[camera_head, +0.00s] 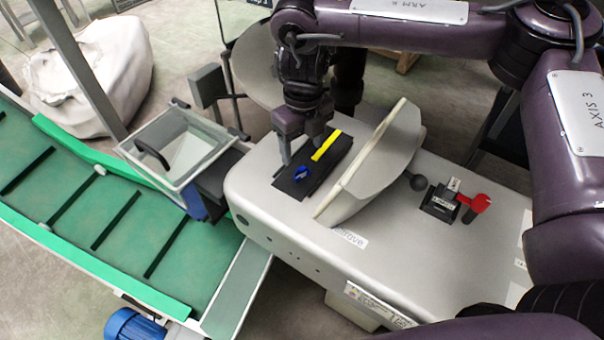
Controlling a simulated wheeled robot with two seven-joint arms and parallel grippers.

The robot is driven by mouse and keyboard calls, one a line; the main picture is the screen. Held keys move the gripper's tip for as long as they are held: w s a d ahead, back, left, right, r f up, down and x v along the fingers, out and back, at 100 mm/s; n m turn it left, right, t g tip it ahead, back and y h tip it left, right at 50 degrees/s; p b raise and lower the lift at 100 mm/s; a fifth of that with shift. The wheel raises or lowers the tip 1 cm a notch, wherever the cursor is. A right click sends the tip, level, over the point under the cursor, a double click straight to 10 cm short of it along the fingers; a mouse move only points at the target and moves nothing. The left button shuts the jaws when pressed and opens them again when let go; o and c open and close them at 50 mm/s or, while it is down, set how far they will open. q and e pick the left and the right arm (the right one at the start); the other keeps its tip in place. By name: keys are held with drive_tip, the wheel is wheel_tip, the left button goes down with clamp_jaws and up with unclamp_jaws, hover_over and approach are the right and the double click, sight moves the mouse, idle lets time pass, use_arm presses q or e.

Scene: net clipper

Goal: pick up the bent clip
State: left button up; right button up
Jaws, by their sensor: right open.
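A small blue piece (301,173), bent in outline and probably the clip, lies on a black pad (293,190) on top of the light grey machine. A yellow strip (326,146) lies on the same pad, just above and to the right of the blue piece. My right gripper (302,152) points down over the pad, with its fingers apart and nothing seen between them. Its fingertips are close to the blue piece, but I cannot tell whether they touch it. My left gripper is not in view.
A tilted pale cover (385,160) stands just right of the pad. A clear-lidded box (180,145) and a green conveyor (85,210) are on the left.

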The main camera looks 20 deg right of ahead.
sight(303, 173)
drive_tip(key=shift+w+d+f, duration=0.1)
drive_tip(key=shift+d+f, duration=0.1)
drive_tip(key=shift+f, duration=0.15)
wheel_tip(303, 173, down, 2)
drive_tip(key=shift+f, duration=0.1)
wheel_tip(303, 173, down, 5)
drive_tip(key=shift+a+r+p, duration=0.1)
drive_tip(key=shift+p, duration=0.5)
drive_tip(key=shift+c, duration=0.3)
drive_tip(key=c, duration=1)
